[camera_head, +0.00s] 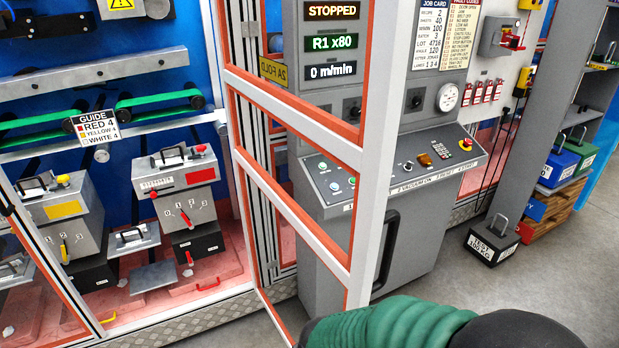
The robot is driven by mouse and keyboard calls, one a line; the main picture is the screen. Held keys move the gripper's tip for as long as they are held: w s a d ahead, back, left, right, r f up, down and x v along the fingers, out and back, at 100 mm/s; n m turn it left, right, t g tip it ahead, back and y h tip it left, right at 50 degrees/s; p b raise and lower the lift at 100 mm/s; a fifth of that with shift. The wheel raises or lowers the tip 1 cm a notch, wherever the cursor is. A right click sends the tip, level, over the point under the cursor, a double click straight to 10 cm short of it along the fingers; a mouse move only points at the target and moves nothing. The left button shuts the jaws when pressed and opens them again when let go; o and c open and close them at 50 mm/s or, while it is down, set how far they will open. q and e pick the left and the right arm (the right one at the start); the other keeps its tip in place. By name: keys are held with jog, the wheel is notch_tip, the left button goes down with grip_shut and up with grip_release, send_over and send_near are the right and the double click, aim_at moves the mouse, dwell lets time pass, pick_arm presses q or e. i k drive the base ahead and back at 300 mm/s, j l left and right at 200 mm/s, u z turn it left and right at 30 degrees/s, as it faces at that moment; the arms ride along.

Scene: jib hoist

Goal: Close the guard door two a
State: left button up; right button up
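A guard door (297,117) with a pale grey and orange frame stands swung open in the middle of the head view, out from the machine opening on the left. I look through its open-looking panels at the control cabinet behind. A yellow tag reading "2A FOLD" (273,71) shows near its upper left. Neither of my grippers is in view.
The control console (395,175) stands behind the door. A black test weight (492,240) sits on the floor at right. Grey floor (560,265) is clear there.

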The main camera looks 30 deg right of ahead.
aim_at(366, 153)
jog(key=l, duration=0.55)
jog(key=k+l+u, duration=0.15)
jog(key=l, duration=0.9)
jog(key=i+l, duration=0.15)
jog(key=l, duration=0.15)
jog(key=i+l+u, duration=0.1)
jog(key=i+l, duration=0.2)
jog(key=l, duration=0.25)
jog(key=k+l+z, duration=0.15)
jog(key=k+z, duration=0.25)
jog(key=k, duration=0.25)
